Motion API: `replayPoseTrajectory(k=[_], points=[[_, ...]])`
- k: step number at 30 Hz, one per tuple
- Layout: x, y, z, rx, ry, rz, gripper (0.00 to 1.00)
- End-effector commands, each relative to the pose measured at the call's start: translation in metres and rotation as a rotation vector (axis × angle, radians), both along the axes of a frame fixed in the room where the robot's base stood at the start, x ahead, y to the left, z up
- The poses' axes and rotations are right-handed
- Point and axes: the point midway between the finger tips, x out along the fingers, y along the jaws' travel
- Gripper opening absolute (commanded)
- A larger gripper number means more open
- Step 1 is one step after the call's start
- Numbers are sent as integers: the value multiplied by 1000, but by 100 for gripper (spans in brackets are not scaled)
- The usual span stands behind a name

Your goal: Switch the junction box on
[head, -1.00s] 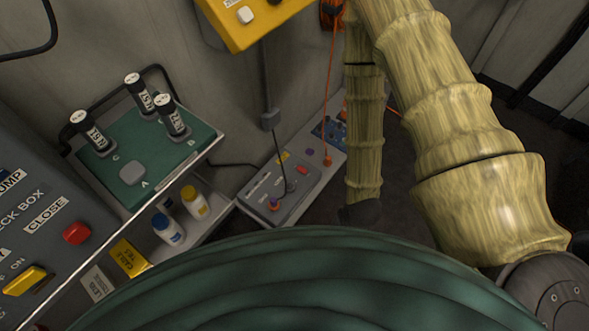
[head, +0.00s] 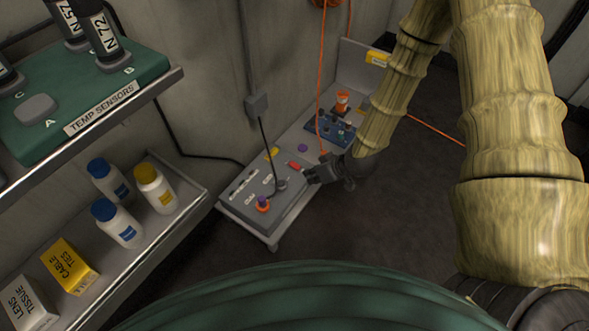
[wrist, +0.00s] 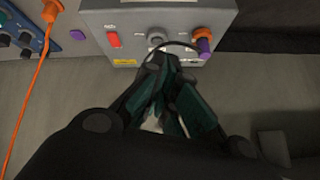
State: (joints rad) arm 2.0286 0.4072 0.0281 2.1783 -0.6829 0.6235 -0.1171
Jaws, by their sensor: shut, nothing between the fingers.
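The junction box (head: 240,196) is a grey box on a low bench, with small labels I cannot read clearly. It carries a red switch (head: 296,164), a grey round socket (head: 281,184) with a black cable, and an orange knob with a purple top (head: 263,204). In the wrist view the box (wrist: 182,17) is at the top, with the red switch (wrist: 113,40) at its left. My gripper (head: 310,177) is shut and empty, just right of the box near the red switch. In the wrist view its fingertips (wrist: 166,62) are close to the socket side; contact is unclear.
A purple cap (head: 302,147) and a blue panel (head: 328,133) sit further along the bench. An orange cord (head: 319,90) hangs beside it. Shelves with bottles (head: 155,188) and a sensor rack (head: 138,75) stand left. The dark floor (head: 400,220) to the right is clear.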

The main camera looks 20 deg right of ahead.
Motion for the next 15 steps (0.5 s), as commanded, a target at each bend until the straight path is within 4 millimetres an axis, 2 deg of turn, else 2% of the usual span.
replayPoseTrajectory(k=[1,9,15], points=[[12,-4,-16,3,-31,12,0],[67,-25,-33,6,-189,100,0],[97,-41,-38,-7,-288,155,0]])
